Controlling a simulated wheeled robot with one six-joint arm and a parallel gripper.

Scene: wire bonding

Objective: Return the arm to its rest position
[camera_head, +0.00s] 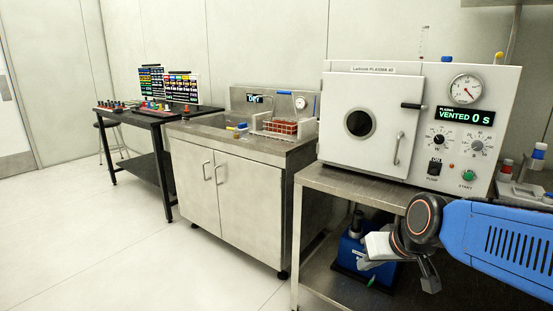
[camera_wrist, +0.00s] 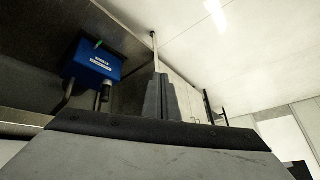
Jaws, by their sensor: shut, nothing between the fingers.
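My arm comes in from the right in the head view, bent low in front of the steel bench (camera_head: 345,187) that carries the plasma machine. My gripper (camera_wrist: 160,82) shows in the wrist view, with its two dark fingers together and nothing between them. In the head view the dark end part (camera_head: 429,277) hangs below my wrist joint, and the finger gap is too small to make out. The gripper appears apart from the bench and holds nothing.
The plasma machine (camera_head: 372,127) reads "VENTED 0 S" with its door shut. A blue pump box (camera_head: 352,255) sits on the bench's lower shelf and also shows in the wrist view (camera_wrist: 92,66). A steel cabinet (camera_head: 240,195) and a dark table (camera_head: 150,118) stand left.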

